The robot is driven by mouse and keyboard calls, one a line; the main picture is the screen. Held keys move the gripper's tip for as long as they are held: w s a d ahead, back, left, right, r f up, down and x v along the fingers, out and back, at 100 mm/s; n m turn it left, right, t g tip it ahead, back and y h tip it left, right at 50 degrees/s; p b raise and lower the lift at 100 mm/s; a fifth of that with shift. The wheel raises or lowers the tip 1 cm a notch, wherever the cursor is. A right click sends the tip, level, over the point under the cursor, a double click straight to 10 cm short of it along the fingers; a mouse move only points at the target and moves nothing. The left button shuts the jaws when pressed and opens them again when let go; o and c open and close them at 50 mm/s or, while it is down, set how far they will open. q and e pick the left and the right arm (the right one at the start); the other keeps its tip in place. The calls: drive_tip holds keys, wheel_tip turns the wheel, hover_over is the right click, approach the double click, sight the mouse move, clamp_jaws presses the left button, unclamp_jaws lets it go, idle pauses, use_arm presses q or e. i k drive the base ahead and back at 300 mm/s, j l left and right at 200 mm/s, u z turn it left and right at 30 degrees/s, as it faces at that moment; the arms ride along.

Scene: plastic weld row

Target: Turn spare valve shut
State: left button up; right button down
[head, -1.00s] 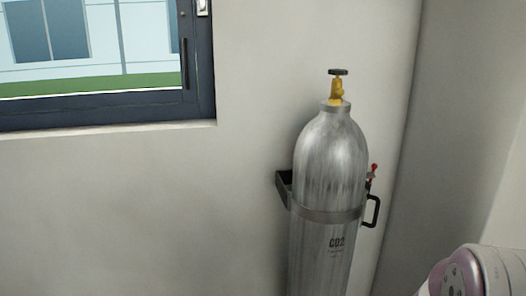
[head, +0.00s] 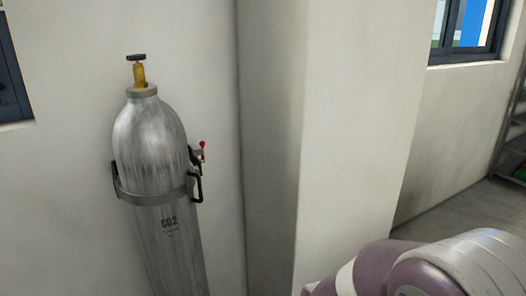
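A tall grey metal cylinder marked CO2 (head: 152,150) stands upright against the wall at the left in the head view. On its top is a yellow brass valve (head: 139,76) with a dark handwheel (head: 136,57). Whether the valve is open or shut cannot be told. A link of my arm shows at the bottom right, apart from the cylinder. Neither of my grippers is in view.
A metal strap (head: 155,197) with a black handle (head: 197,186) and red-tipped clamp (head: 201,146) holds the cylinder. A wall pillar (head: 345,130) juts out to its right. A window (head: 465,28) and shelf (head: 515,140) are at the far right.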

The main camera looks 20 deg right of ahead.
sight(136, 58)
drive_tip(key=l, duration=0.2)
drive_tip(key=i+u, duration=0.25)
drive_tip(key=i, duration=0.2)
drive_tip(key=i+l+u, duration=0.55)
drive_tip(key=i, duration=0.3)
drive_tip(key=j, duration=0.1)
